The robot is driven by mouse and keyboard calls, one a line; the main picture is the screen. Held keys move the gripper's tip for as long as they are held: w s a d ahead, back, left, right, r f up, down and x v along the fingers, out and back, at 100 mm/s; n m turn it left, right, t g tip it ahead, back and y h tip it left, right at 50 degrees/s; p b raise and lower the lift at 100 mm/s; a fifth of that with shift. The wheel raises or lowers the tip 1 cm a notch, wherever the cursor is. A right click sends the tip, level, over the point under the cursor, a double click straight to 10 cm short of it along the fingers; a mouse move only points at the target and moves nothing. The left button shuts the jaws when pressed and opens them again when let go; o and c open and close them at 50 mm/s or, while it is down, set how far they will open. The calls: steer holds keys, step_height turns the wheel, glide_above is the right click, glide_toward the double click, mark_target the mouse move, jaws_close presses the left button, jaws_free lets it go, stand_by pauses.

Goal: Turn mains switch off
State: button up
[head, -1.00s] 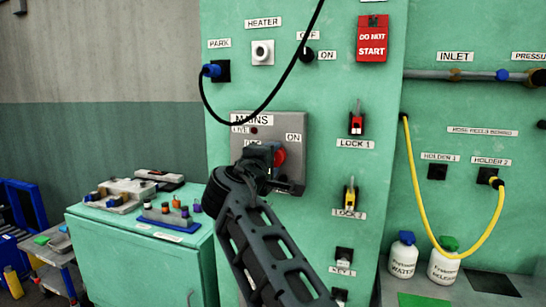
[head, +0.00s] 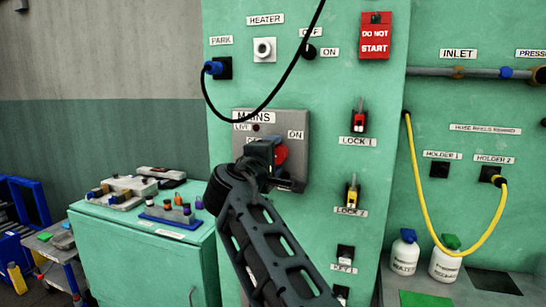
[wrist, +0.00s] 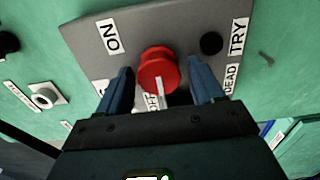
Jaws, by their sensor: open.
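The mains switch is a red round knob (wrist: 157,70) on the grey mains panel (head: 300,124) of the green cabinet. A white mark on the knob points toward the bottom of the wrist view. The knob also shows in the head view (head: 281,154), partly behind my gripper. My gripper (wrist: 161,72) is open, with one finger on each side of the knob. Gaps show between the fingers and the knob. The ON label (wrist: 111,35) is readable; the OFF label is mostly hidden by my gripper. A dark round spot (wrist: 211,43) sits by the TRY label.
A black cable (head: 240,121) hangs from the blue park plug (head: 214,68) above the panel. Lock 1 (head: 358,121) and lock 2 (head: 351,193) are to the right. A green cabinet (head: 140,255) with small parts on top stands at the left. A yellow hose (head: 417,190) hangs at the right.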

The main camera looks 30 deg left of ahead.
steer(key=b+v, duration=0.1)
steer(key=v, duration=0.6)
steer(key=shift+s, duration=0.4)
steer(key=shift+f, duration=0.1)
